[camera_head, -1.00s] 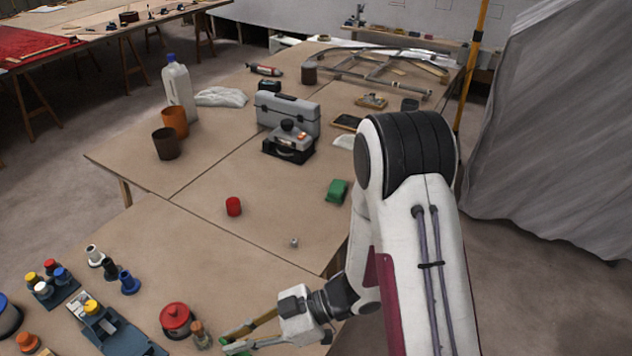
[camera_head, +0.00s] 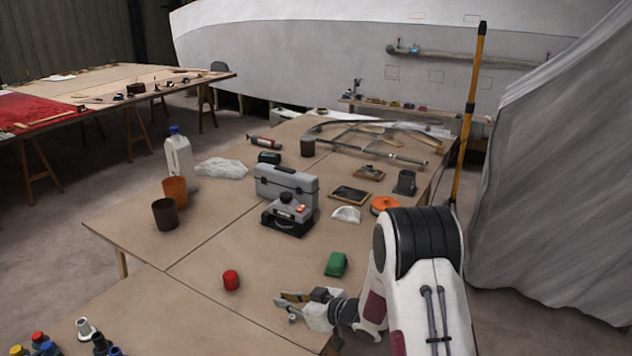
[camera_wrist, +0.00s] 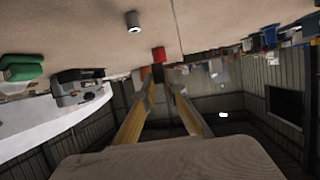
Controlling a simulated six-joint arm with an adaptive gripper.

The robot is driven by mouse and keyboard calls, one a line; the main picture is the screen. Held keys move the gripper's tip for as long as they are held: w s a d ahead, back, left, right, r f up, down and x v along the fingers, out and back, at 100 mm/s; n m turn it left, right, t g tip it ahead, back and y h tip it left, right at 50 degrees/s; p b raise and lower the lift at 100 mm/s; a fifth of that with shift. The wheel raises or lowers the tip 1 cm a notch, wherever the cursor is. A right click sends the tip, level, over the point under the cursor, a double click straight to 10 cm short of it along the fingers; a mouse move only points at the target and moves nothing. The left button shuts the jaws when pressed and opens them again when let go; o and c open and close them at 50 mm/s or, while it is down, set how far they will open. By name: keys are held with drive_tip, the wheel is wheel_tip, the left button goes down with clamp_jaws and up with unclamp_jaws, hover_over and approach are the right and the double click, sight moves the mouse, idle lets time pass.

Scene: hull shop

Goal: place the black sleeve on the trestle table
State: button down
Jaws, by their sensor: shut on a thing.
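My gripper (camera_head: 278,302) is low over the right part of the near wooden table (camera_head: 215,240), right of a red cup-like piece. In the wrist view its two yellowish fingers close on a small dark piece (camera_wrist: 158,73), which I take as the black sleeve; its shape is barely visible. In the head view the fingers mostly hide it. A second table, clearly on trestles (camera_head: 138,132), stands at the back left with a red cloth on it. Another black piece (camera_head: 102,343) stands between white and blue ones at the lower left.
The red piece (camera_head: 231,280) and a green block (camera_head: 335,264) stand near my gripper. A small grey cylinder (camera_wrist: 133,22) lies close by. A grey toolbox (camera_head: 287,184) and black device (camera_head: 287,216) are farther back. Bare tabletop lies left of the red piece.

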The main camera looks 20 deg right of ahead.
drive_tip(key=w+d+r+m+t+h, duration=0.2)
drive_tip(key=w+d+m+h, duration=0.4)
drive_tip(key=w+d, duration=0.3)
drive_tip(key=d, duration=0.3)
drive_tip(key=shift+r+t+h, duration=0.2)
drive_tip(key=shift+t+h, duration=0.1)
drive_tip(key=shift+h, duration=0.1)
drive_tip(key=shift+w+d, duration=0.1)
drive_tip(key=shift+f, duration=3.1)
drive_tip(key=shift+f, duration=1.9)
